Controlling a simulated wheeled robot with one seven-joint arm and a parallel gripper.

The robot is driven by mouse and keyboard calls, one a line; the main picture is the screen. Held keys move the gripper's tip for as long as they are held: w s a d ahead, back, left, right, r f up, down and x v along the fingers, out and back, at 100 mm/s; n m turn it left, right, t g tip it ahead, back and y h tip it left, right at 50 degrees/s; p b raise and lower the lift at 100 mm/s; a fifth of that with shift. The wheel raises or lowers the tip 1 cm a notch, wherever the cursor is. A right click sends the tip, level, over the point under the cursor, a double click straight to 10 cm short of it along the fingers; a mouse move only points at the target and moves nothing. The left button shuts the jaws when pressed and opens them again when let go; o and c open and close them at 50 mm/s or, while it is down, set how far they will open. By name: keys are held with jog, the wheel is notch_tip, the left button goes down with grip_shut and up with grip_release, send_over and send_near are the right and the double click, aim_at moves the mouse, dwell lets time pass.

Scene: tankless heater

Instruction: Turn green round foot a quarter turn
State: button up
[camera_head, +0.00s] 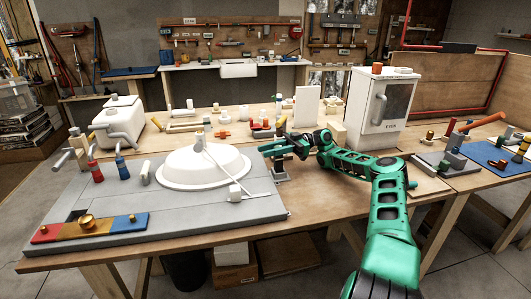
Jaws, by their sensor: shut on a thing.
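My gripper (268,150) is at the end of my green and black arm, above the right part of the grey board. It reaches to the left, just right of a white oval basin (195,178) turned rim down. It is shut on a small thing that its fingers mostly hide. I cannot make out a green round foot clearly there; the fingers are also dark green. A dark post (280,171) stands directly below the gripper.
The grey board (150,225) carries red and blue handled valves and a coloured strip (90,227) with brass knobs. A white heater cabinet (381,112) stands behind my arm. Several small fittings lie on the bench behind.

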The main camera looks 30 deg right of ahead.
jog(key=shift+s+d+f, duration=0.15)
jog(key=shift+d, duration=0.25)
dwell(0.3)
jog(key=o, duration=1.1)
jog(key=shift+c, duration=0.2)
jog(key=d, duration=1.1)
jog(key=shift+s+a, duration=0.1)
jog(key=shift+s, duration=0.05)
